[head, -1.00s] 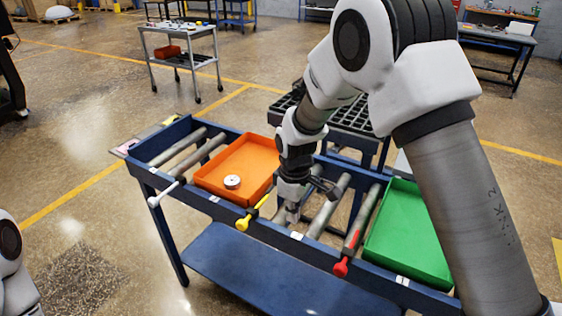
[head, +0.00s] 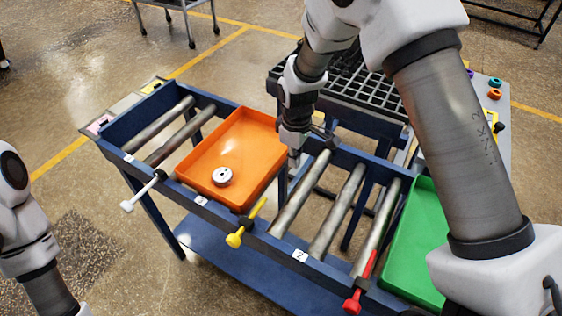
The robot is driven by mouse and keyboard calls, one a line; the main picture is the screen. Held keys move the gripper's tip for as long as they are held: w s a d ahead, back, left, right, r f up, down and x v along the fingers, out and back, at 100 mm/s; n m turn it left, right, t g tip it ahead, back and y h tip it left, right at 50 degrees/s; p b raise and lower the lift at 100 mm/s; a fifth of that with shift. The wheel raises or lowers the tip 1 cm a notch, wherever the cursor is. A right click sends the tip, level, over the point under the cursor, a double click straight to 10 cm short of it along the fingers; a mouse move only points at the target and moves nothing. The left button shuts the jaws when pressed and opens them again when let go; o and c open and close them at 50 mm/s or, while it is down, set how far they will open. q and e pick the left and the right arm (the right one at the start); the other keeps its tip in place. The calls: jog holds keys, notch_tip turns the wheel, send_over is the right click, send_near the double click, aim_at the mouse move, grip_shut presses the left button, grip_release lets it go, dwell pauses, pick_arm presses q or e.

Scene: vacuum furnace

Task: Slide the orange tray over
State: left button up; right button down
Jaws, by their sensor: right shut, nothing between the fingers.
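The orange tray (head: 262,160) sits on the roller bench (head: 225,215), left of its middle, with a small silver disc with a dark centre (head: 222,177) lying in its front left part. My right gripper (head: 294,160) is shut and empty. It points down beside the tray's right wall, towards the back; whether it touches the wall I cannot tell. My left arm (head: 25,225) shows at the left edge, and its gripper is out of view.
Bare rollers (head: 335,210) lie right of the orange tray, then a green tray (head: 410,260), partly hidden by my right arm. White (head: 140,192), yellow (head: 245,225) and red (head: 360,285) handles line the front rail. A black grid rack (head: 350,90) stands behind.

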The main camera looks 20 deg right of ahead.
pick_arm(q)
jog(key=r+p, duration=0.2)
jog(key=w+r+p, duration=0.1)
jog(key=shift+d+r, duration=0.15)
jog(key=shift+d, duration=0.15)
pick_arm(e)
jog(key=w+a+f, duration=0.1)
jog(key=w+f, duration=0.3)
jog(key=f, duration=0.3)
jog(key=shift+a, duration=0.35)
pick_arm(q)
jog(key=shift+a, duration=0.1)
pick_arm(e)
jog(key=shift+a+r, duration=0.1)
